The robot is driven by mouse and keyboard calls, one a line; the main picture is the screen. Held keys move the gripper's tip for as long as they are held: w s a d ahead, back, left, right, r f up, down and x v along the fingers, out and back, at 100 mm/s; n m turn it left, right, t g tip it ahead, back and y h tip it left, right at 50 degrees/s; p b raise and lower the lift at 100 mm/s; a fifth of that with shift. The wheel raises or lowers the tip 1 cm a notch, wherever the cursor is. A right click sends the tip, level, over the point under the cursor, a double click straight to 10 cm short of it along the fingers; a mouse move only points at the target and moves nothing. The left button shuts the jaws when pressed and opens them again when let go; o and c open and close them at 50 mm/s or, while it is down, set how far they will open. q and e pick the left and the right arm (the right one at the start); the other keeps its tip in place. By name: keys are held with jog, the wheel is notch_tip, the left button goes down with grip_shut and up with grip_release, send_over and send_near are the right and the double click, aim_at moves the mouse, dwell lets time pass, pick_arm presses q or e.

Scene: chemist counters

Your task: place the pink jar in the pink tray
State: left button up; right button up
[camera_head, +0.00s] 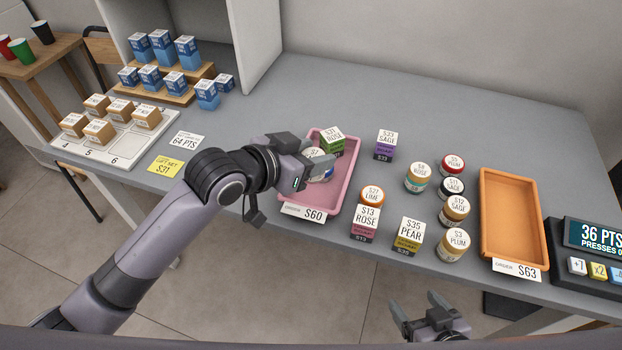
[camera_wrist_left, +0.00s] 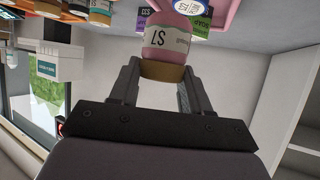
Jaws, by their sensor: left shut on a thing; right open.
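My left gripper (camera_head: 312,167) is shut on a jar (camera_head: 314,153) marked $7, over the pink tray (camera_head: 343,193). The left wrist view shows the held jar (camera_wrist_left: 166,40) with a pinkish body and a gold end, between the two fingers. In the head view the fingers hide much of it, and I cannot tell whether it touches the tray floor. A green box (camera_head: 333,139) marked $31 ROSE stands at the tray's far end. Something blue shows beside the held jar. My right gripper (camera_head: 428,316) is open and empty in front of the counter.
Jars and boxes stand right of the tray, including a $13 ROSE box (camera_head: 364,224) and a $35 PEAR box (camera_head: 408,236) near the front edge. An orange tray (camera_head: 510,222) is empty at right, beside a register (camera_head: 590,245).

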aim_at(311, 180)
pick_arm(q)
jog(key=shift+f, duration=3.35)
jog(key=shift+f+b, duration=0.15)
jog(key=shift+b, duration=0.15)
jog(key=o, duration=1.1)
jog(key=shift+r, duration=0.2)
jog(key=v, duration=1.2)
jog(key=shift+f+p, duration=0.1)
jog(key=shift+p, duration=0.25)
